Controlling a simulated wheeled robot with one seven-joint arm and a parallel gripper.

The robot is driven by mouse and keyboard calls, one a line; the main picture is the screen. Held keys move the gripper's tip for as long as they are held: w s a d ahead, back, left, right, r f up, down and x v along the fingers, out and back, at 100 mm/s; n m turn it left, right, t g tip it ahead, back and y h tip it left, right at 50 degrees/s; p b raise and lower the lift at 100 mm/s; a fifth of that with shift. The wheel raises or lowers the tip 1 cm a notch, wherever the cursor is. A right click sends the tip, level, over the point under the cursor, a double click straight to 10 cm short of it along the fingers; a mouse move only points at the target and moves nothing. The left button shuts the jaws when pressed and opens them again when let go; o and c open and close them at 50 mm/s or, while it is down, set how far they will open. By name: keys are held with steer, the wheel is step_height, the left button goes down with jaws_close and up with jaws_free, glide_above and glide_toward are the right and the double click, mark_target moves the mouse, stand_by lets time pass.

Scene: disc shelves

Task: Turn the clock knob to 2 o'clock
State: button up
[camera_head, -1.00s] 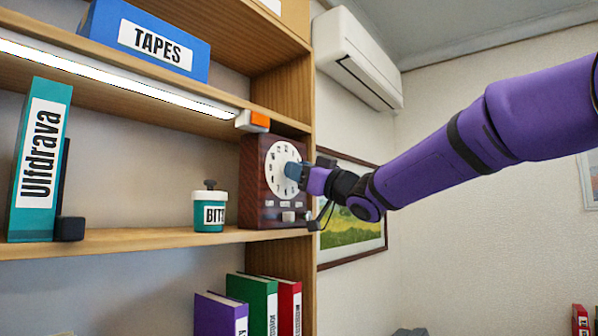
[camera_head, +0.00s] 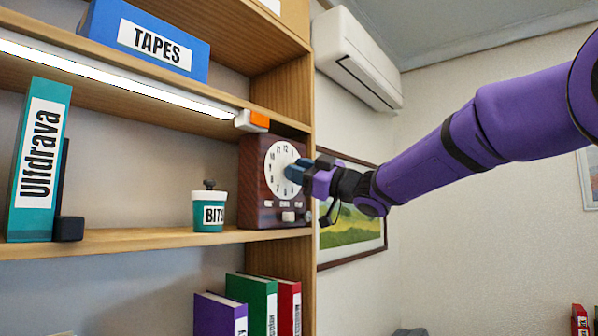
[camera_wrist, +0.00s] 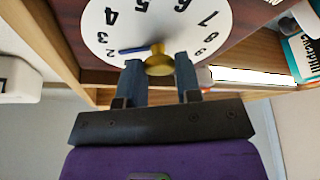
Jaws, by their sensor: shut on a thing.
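The clock (camera_head: 258,208) is a dark reddish-brown box with a white dial (camera_head: 276,166), standing at the right end of the middle shelf. My gripper (camera_head: 293,173) reaches it from the right, with its fingers at the dial's centre. In the wrist view the dial (camera_wrist: 165,25) appears upside down. The brass-yellow knob (camera_wrist: 159,62) sits between the two blue-grey fingers of my gripper (camera_wrist: 158,70), which are shut on it. A blue hand (camera_wrist: 134,50) points left from the centre, towards the 2. The fingers hide part of the dial's upper numbers.
A teal-and-white pot (camera_head: 208,212) stands left of the clock. A teal binder (camera_head: 38,160) is further left, beside a black bookend (camera_head: 69,229). An orange-and-white block (camera_head: 252,121) is above the clock. A framed picture (camera_head: 351,240) hangs behind my gripper. The right side is open.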

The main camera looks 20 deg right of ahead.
steer(key=o, duration=0.9)
steer(key=shift+s+d, duration=0.1)
steer(key=v, duration=1)
steer(key=shift+s+d+f, duration=0.2)
